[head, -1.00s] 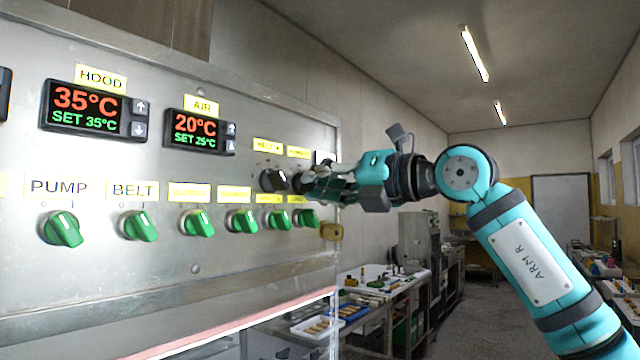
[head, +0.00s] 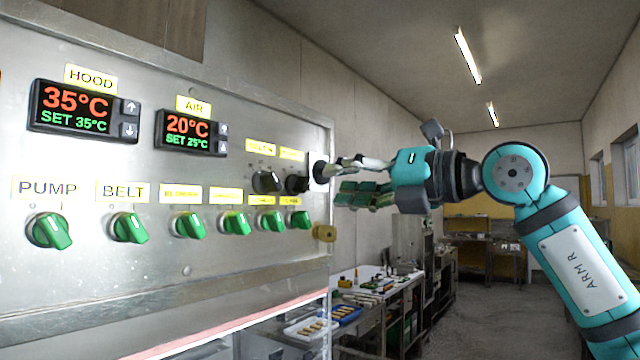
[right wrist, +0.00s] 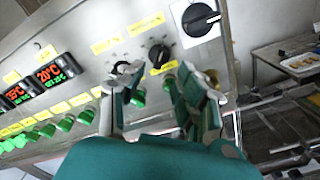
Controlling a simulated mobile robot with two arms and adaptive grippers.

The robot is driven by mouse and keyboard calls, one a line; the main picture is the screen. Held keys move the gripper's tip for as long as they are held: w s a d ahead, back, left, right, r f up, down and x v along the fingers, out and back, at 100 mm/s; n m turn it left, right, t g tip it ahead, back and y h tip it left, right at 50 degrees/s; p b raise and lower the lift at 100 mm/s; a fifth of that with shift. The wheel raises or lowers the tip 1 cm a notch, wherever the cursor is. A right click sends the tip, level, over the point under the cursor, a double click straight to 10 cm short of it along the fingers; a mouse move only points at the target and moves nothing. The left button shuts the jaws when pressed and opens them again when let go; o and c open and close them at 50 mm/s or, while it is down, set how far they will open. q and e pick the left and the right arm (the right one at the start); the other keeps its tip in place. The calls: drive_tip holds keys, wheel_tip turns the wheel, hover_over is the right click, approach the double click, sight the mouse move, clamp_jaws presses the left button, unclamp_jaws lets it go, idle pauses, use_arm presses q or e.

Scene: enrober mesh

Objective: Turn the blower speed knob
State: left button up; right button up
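Two small black knobs sit side by side under yellow labels on the steel panel, a left one (head: 266,182) and a right one (head: 297,184). The labels are too blurred to read, so I cannot tell which is the blower speed knob. The right small knob also shows in the right wrist view (right wrist: 160,54). My right gripper (head: 338,180) is at the panel's right edge, to the right of both small knobs. In the right wrist view its fingers (right wrist: 160,85) are spread with nothing between them. My left gripper is in neither view.
A larger black rotary switch (right wrist: 201,19) on a white plate is at the panel's right edge, close to my gripper. A row of green knobs (head: 235,223) runs below. A brass-coloured latch (head: 324,233) juts from the edge. A worktable (head: 372,290) with trays stands behind.

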drive_tip(key=v, duration=0.6)
idle(0.3)
